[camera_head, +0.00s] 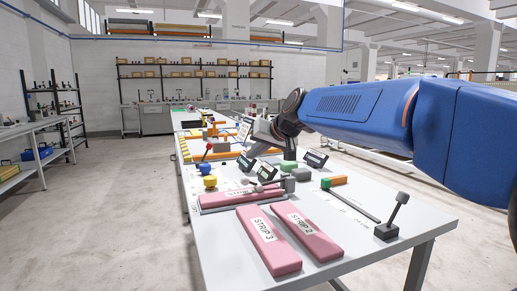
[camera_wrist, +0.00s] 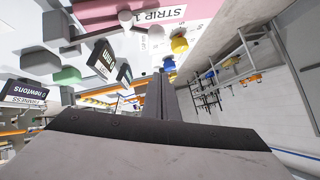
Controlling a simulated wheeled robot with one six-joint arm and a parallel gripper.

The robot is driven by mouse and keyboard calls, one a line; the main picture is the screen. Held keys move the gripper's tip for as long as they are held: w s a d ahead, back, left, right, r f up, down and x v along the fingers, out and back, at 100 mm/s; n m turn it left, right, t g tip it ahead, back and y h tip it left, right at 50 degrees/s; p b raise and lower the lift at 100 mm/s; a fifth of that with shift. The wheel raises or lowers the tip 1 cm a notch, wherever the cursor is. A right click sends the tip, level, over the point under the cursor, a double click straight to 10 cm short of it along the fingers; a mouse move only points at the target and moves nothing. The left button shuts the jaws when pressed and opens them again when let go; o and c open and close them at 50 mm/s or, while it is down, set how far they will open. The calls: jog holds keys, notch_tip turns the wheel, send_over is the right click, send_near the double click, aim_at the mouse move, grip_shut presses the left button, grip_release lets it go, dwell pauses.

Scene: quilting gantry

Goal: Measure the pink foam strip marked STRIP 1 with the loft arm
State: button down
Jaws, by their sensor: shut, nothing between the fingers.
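The pink foam strip marked STRIP 1 (camera_wrist: 185,12) shows at the top of the wrist view. In the head view a pink strip (camera_head: 225,197) lies in a shallow grey holder on the table, its label too small to read; it appears to be the same strip. A grey arm with round ends (camera_head: 262,187) lies over this strip, seemingly the loft arm; its pale round ends (camera_wrist: 156,36) show beside STRIP 1 in the wrist view. My gripper (camera_wrist: 160,78) is shut and empty, apart from the strip. In the head view it is partly hidden by my wrist.
Pink strips marked STRIP 3 (camera_head: 262,238) and STRIP 2 (camera_head: 305,230) lie at the table's front. A black-based lever (camera_head: 391,224) stands at the right. Small tilted displays (camera_head: 315,159), a yellow knob (camera_head: 210,182) and a red-knobbed lever (camera_head: 209,147) stand farther back.

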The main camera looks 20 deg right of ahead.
jog(key=shift+a+f, duration=0.25)
dwell(0.4)
